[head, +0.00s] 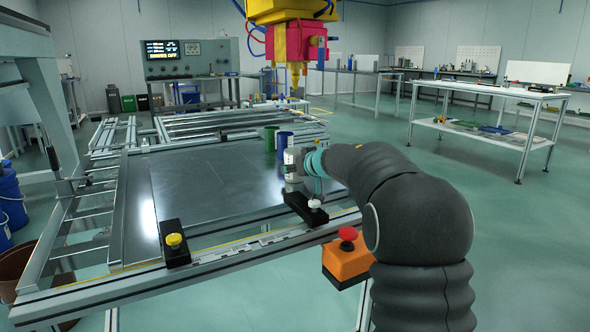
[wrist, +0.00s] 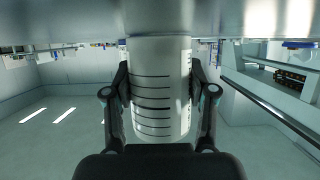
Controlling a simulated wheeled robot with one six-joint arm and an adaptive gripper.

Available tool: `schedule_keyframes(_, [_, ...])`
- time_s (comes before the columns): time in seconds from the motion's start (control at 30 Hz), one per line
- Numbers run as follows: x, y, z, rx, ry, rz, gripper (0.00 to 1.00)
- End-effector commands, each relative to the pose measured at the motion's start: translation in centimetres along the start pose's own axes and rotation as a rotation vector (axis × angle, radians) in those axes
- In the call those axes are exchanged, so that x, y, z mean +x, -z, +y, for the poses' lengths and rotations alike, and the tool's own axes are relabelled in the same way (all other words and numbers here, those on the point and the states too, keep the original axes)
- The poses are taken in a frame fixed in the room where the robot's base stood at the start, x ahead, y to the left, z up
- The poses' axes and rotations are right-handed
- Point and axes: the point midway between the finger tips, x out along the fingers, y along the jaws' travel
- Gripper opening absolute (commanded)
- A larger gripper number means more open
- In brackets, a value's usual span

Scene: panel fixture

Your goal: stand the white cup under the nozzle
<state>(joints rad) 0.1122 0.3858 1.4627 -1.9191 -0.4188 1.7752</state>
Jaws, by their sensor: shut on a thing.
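The white cup (wrist: 160,90), marked with dark lines, fills the middle of the wrist view. My gripper (wrist: 155,84) is shut on it, one finger on each side. In the head view the white cup (head: 291,162) is near the right side of the metal panel (head: 210,180), partly hidden by my gripper. The cup's end meets the grey surface in the wrist view; I cannot tell whether it touches. The yellow nozzle (head: 295,76) hangs under the pink and yellow head, above and beyond the cup in the head view.
A green cup (head: 270,138) and a blue cup (head: 284,141) stand just beyond the white cup. Black clamps with a yellow knob (head: 174,240) and a white knob (head: 315,204) sit on the front edge. An orange box with a red button (head: 347,234) is at the front right. The panel's left is clear.

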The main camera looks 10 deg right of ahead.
Motion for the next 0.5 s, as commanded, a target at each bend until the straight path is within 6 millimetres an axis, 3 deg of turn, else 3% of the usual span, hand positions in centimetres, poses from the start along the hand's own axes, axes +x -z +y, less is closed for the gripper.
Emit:
schedule_keyframes(0.03, [0.07,-0.17,-0.01,0.001,0.0,-0.001,0.38])
schedule_keyframes(0.07, [0.06,-0.13,-0.01,0.001,0.0,-0.001,0.64])
schedule_keyframes(0.13, [0.06,-0.12,-0.01,0.001,0.0,-0.001,0.81])
schedule_keyframes(0.5, [-0.01,0.05,0.0,0.0,0.0,0.0,0.81])
